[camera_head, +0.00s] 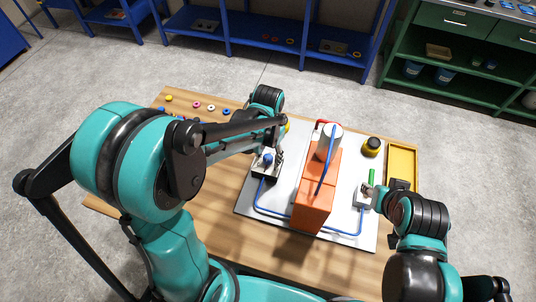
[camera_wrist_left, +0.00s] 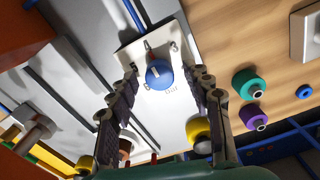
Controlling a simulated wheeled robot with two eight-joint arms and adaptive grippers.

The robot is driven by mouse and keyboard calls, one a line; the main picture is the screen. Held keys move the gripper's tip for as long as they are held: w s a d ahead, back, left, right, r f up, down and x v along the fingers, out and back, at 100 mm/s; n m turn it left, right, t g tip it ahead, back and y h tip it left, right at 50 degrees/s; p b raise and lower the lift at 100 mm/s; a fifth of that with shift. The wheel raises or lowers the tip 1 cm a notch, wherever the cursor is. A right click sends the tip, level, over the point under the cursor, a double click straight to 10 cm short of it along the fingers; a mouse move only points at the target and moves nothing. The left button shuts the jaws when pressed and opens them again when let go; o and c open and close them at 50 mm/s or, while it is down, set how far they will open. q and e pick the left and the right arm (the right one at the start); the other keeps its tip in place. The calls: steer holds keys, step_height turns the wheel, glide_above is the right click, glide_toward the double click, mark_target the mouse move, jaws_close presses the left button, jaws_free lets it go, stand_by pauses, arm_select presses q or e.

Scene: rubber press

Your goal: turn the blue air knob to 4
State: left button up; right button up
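The blue air knob (camera_wrist_left: 158,76) sits on a pale panel (camera_wrist_left: 176,35), with a small pale mark on its face. In the left wrist view my left gripper (camera_wrist_left: 162,70) is open, with one finger on each side of the knob; gaps show between fingers and knob. In the head view the knob (camera_head: 268,158) is on a small box at the left of the grey plate, with my left gripper (camera_head: 274,156) right at it. My right gripper (camera_head: 369,190) is by a small box at the plate's right; its opening is unclear.
An orange press (camera_head: 315,190) with a grey cylinder stands mid-plate, between my grippers. Blue hoses run along the grey plate (camera_head: 350,245). Several coloured rings lie at the table's back left.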

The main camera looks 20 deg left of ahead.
mark_target(268, 157)
arm_select(q)
steer(key=shift+r, duration=0.1)
step_height(268, 157, up, 12)
stand_by(0.5)
stand_by(0.5)
